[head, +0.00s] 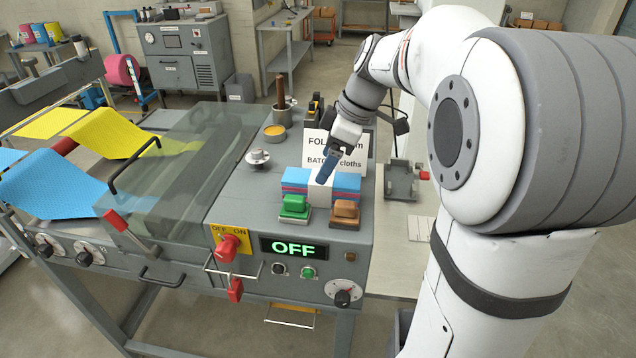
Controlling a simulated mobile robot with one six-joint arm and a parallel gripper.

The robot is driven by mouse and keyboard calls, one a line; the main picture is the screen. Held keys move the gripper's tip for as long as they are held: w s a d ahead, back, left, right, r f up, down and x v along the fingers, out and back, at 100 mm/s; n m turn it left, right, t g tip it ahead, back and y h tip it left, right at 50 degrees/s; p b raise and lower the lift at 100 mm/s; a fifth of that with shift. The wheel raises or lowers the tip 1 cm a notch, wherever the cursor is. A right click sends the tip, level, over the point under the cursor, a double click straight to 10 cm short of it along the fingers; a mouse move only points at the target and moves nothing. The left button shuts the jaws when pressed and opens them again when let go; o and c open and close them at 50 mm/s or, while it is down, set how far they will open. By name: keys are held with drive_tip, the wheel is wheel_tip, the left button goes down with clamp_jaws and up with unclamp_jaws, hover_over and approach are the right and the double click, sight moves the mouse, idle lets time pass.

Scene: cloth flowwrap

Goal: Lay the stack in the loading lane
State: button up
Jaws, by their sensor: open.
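Two small piles of blue and pink layers stand on the grey machine top, a left one (295,181) and a right one (346,185), with a pale gap (319,203) between them. I cannot tell whether they are separate stacks, or which part is the loading lane. My gripper (325,176) points down over the gap, its blue fingers close to the piles. It is open and I see nothing held in it. Whether it touches a pile is unclear. A green block (295,206) and a brown block (345,211) sit in front of the piles.
A white sign (315,146) stands behind the piles, partly hidden by my gripper. A transparent cover (190,155) lies left, with yellow cloth (110,135) and blue cloth (50,185) beyond. A red switch (229,246) and a lit OFF display (293,249) are at the front.

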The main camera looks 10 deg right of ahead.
drive_tip(key=p+x, duration=0.1)
drive_tip(key=x, duration=0.2)
drive_tip(key=d+x, duration=0.1)
drive_tip(key=x, duration=0.2)
drive_tip(key=shift+f+p, duration=0.2)
drive_tip(key=shift+p, duration=0.15)
drive_tip(key=shift+s, duration=0.1)
drive_tip(key=shift+c, duration=0.4)
drive_tip(key=c, duration=1.1)
